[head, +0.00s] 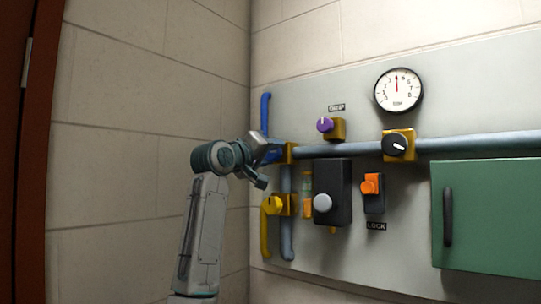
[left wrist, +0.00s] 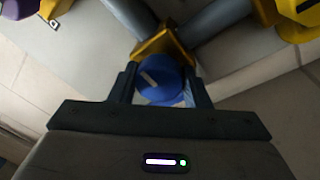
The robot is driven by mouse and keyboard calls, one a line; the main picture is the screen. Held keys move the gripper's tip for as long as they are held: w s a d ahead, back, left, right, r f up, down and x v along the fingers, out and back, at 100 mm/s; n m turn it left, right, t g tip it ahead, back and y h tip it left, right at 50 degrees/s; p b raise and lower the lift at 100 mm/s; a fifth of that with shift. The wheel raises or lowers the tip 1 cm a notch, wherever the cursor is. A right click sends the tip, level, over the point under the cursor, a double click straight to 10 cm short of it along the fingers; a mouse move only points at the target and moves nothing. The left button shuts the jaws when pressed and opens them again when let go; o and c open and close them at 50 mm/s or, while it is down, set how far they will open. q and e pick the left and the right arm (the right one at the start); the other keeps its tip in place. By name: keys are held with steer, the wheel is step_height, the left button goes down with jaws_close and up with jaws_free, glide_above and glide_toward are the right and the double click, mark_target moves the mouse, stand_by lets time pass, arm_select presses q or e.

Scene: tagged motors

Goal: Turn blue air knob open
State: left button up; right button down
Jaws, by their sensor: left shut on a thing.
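The blue air knob (left wrist: 162,84) sits on a yellow valve body (left wrist: 160,43) in the left wrist view, with a short white mark slanting across its face. My left gripper (head: 271,152) is shut on the knob, one finger on each side. In the head view the gripper and wrist hide most of the knob; the yellow valve body (head: 291,152) shows just to the right, at the left end of the grey pipe. My right gripper is not in view.
A blue pipe (head: 265,112) rises behind my gripper. A yellow knob (head: 272,205) is below it. On the panel to the right are a purple knob (head: 325,124), a black knob (head: 396,144), an orange lock switch (head: 371,187), a gauge (head: 398,90) and a green cabinet (head: 490,215).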

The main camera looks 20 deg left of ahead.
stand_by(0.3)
arm_select(q)
steer(key=o, duration=0.9)
steer(key=shift+o, duration=0.2)
steer(key=shift+s+a+f+b, duration=0.2)
steer(key=shift+s+b, duration=0.3)
steer(key=b+v, duration=0.5)
steer(key=v, duration=0.4)
steer(key=shift+s, duration=0.4)
